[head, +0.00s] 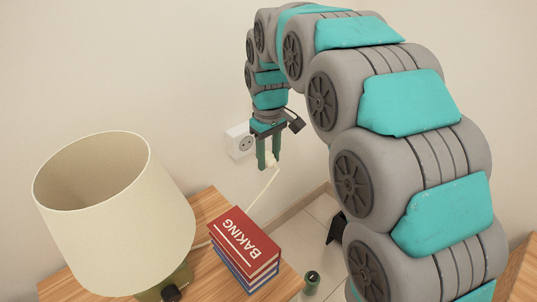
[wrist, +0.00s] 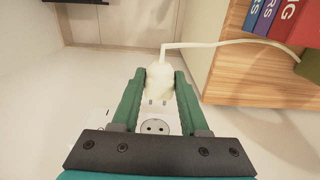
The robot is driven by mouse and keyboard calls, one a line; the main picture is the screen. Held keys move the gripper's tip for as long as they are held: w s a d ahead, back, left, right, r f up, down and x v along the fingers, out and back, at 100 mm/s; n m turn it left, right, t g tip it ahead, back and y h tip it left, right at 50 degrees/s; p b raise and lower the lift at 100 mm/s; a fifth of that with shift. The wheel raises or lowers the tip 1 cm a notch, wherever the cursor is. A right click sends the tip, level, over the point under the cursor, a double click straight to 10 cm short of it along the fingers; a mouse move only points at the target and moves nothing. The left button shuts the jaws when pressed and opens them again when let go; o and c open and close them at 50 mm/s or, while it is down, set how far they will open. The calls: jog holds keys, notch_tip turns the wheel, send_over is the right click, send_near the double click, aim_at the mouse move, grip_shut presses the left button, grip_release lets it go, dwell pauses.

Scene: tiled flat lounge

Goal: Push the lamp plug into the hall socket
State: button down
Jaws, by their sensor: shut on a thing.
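My gripper (head: 269,163) points down by the wall, its green fingers closed around the white lamp plug (head: 271,158). In the wrist view my gripper (wrist: 160,76) has the plug (wrist: 160,84) between its fingertips, with the two pins bare and pointing toward the socket. The white wall socket (head: 240,142) is just left of my gripper in the head view. It also shows in the wrist view (wrist: 154,127), partly hidden by the gripper body. The plug is apart from the socket. The cord (head: 264,187) runs from the plug down toward the table.
The lamp (head: 115,210) with a cream shade stands on a wooden table (head: 208,206). A stack of books, with a red one marked BAKING (head: 245,243) on top, lies beside it. A small dark green object (head: 311,282) is at the bottom. Wall around the socket is clear.

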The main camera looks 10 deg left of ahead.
jog(key=shift+w+a, duration=0.1)
jog(key=shift+a, duration=0.05)
dwell(0.3)
jog(key=shift+w+a+p, duration=0.7)
jog(key=shift+w+a, duration=1.15)
jog(key=shift+a, duration=0.2)
jog(key=shift+w+a+r+p, duration=0.1)
jog(key=shift+w+a+p, duration=0.25)
jog(key=shift+a, duration=0.05)
dwell(1.2)
jog(key=shift+c, duration=1.7)
grip_release()
notch_tip(320, 180, up, 8)
send_over(251, 142)
jog(key=s, duration=0.3)
jog(key=shift+w+d, duration=0.1)
jog(key=shift+d, duration=0.25)
jog(key=shift+d+f+b, duration=0.1)
jog(key=shift+f+b, duration=0.1)
jog(key=shift+b, duration=0.1)
jog(key=shift+s+d+b, duration=0.7)
jog(key=shift+s+d, duration=0.8)
jog(key=shift+d, duration=0.15)
jog(key=shift+s+d+b, duration=0.7)
jog(key=shift+s+d, duration=0.75)
jog(key=shift+d, duration=0.15)
